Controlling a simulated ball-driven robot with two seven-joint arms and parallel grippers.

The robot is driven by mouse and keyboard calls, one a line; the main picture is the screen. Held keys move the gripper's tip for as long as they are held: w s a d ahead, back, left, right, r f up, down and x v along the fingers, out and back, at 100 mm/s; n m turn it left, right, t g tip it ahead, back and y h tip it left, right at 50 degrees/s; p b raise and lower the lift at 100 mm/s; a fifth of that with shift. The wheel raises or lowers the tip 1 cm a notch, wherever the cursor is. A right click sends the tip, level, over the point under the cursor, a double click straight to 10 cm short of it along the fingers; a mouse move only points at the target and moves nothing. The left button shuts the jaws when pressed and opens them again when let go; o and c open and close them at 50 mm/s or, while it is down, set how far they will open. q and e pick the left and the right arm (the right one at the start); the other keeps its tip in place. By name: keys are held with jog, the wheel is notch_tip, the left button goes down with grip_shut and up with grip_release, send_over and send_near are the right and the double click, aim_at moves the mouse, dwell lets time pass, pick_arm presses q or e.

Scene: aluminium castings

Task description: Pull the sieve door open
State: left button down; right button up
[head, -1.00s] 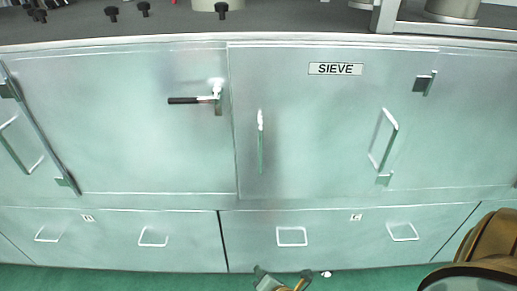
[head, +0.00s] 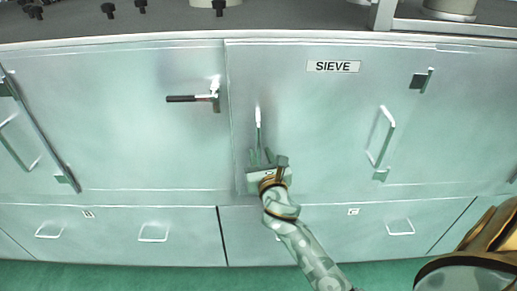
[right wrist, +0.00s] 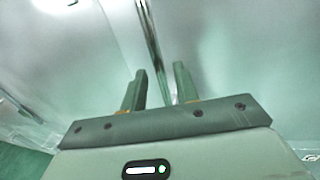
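The sieve door (head: 320,130) is a pale metal panel with a SIEVE label (head: 333,66), and it looks shut. Its upright bar handle (head: 258,118) is near the door's left edge; the lower part is hidden by my gripper. My right gripper (head: 262,154) comes up from below at the handle's lower end. In the right wrist view, its two fingers (right wrist: 160,82) are apart, and the handle (right wrist: 152,40) runs up between them in the picture. I cannot tell whether they touch it. My left gripper is not in view.
A neighbouring door on the left carries a black lever latch (head: 190,98). Another upright handle (head: 381,136) is to the right. Drawers with small handles (head: 153,233) run below. The worktop (head: 290,20) above holds black knobs and metal parts.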

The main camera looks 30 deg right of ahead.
aim_at(259, 151)
jog(key=shift+x, duration=1.7)
grip_shut()
jog(key=shift+a, duration=0.1)
